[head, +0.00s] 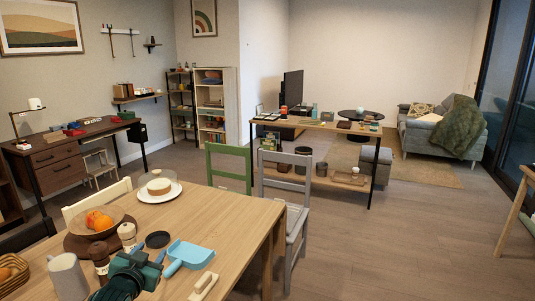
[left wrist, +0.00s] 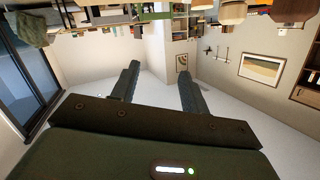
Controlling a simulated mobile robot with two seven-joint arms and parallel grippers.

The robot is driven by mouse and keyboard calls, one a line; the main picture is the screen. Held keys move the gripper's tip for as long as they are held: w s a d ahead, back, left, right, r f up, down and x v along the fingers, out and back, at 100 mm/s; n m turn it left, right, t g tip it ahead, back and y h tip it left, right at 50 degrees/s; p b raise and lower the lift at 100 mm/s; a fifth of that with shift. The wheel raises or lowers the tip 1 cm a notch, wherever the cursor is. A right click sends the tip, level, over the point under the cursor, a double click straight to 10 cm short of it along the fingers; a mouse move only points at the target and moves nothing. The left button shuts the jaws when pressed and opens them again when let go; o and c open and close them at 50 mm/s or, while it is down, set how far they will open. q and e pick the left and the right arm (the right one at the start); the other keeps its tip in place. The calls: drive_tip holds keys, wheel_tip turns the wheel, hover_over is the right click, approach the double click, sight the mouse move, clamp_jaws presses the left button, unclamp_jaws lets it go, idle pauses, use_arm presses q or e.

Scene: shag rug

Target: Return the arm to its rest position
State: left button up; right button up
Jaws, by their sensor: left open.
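My left gripper (head: 149,256) is green and dark, low in the head view, in front of or over the near part of the wooden dining table (head: 235,225). In the left wrist view my left gripper (left wrist: 158,84) has its two dark fingers spread apart with nothing between them. That view is upside down and shows walls and ceiling beyond the fingers. My right gripper is in neither view.
Close around the gripper are a pepper mill (head: 100,258), a grey mug (head: 67,277), a blue dustpan (head: 190,255) and a brush (head: 204,286). A fruit bowl (head: 91,229) and a cake plate (head: 159,193) stand farther back. Grey (head: 290,205) and green (head: 229,167) chairs stand beyond.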

use_arm(q)
drive_tip(key=s+d+f+g+h, duration=0.1)
drive_tip(key=s+d+f+g, duration=0.1)
drive_tip(key=s+d+f, duration=0.45)
drive_tip(key=s+d+f+g+h, duration=0.1)
drive_tip(key=s+d+f, duration=0.3)
drive_tip(key=s+f, duration=0.55)
drive_tip(key=s+d+g, duration=0.1)
drive_tip(key=s+d, duration=0.1)
drive_tip(key=s, duration=0.7)
drive_tip(key=s+d+g+h, duration=0.1)
drive_tip(key=s+d, duration=0.2)
drive_tip(key=s, duration=0.5)
drive_tip(key=shift+s+d+f+h, duration=0.2)
drive_tip(key=shift+s+d+h, duration=0.05)
drive_tip(key=shift+s+h, duration=0.1)
